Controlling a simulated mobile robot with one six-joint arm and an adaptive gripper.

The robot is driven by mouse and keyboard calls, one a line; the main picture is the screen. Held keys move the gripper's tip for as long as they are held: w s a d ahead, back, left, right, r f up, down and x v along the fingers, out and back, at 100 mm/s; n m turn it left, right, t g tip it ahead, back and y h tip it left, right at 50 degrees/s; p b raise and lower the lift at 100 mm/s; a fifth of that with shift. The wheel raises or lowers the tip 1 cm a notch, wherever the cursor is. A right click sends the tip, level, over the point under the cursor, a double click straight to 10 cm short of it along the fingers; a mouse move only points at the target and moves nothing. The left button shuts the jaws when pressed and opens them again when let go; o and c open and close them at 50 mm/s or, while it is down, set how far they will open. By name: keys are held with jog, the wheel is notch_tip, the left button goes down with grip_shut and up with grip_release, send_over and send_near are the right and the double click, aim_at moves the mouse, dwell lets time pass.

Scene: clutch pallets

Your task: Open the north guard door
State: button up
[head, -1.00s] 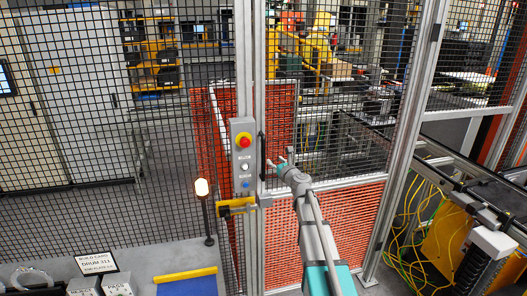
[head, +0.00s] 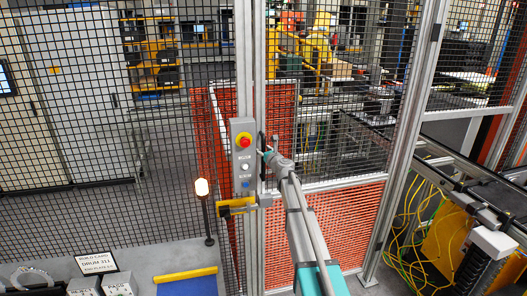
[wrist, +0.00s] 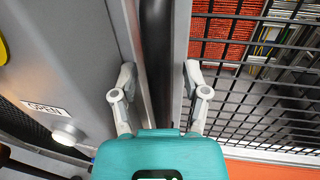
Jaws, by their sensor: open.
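The guard door (head: 340,180), a mesh panel with a silver frame and an orange lower part, stands in the middle of the head view and looks closed against its post. Its black vertical handle (wrist: 157,60) runs between my fingers in the wrist view. My gripper (head: 267,154) is open, with one finger on each side of the handle; I cannot tell whether either finger touches it. A grey control box (head: 242,158) with a red stop button, a white button and a blue button is on the post left of the handle. The wrist view shows an OPEN label (wrist: 45,108) above its white button.
A yellow latch piece (head: 237,205) sits below the control box. A lit lamp (head: 202,187) on a stalk stands left of the post. A bench with a build card (head: 97,262) is at lower left. Yellow cables (head: 405,240) lie at right.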

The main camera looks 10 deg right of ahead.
jog(key=shift+c, duration=0.3)
grip_shut()
jog(key=shift+s, duration=0.1)
